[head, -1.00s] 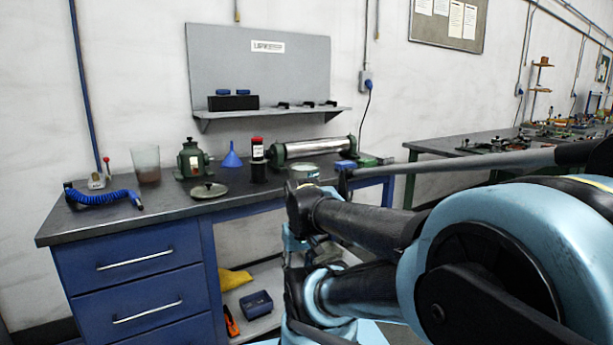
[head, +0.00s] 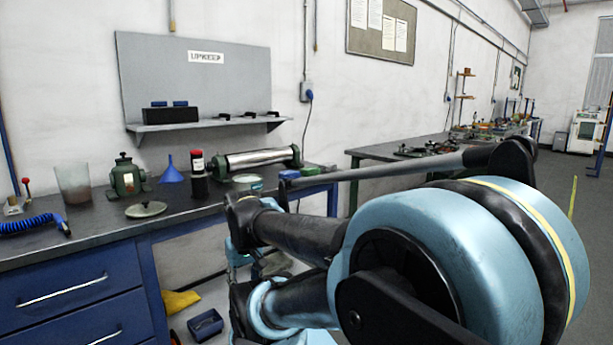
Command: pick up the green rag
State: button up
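I see no green rag in the head view. A yellow cloth-like thing (head: 180,301) lies low under the blue bench (head: 112,222). My arm fills the lower right and middle of the view and hides part of the bench's right end and the floor behind it. I cannot make out my gripper's fingers.
On the bench stand a clear beaker (head: 73,184), a green pot (head: 127,178), a blue funnel (head: 171,170), a black bottle with a red cap (head: 198,178) and a roller (head: 262,158). A blue bin (head: 205,323) sits below. A second bench (head: 378,152) stands behind; floor is open at right.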

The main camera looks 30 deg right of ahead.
aim_at(310, 171)
jog(key=u, duration=2.1)
jog(key=k, duration=1.2)
jog(key=z, duration=1.75)
jog(key=i, duration=0.6)
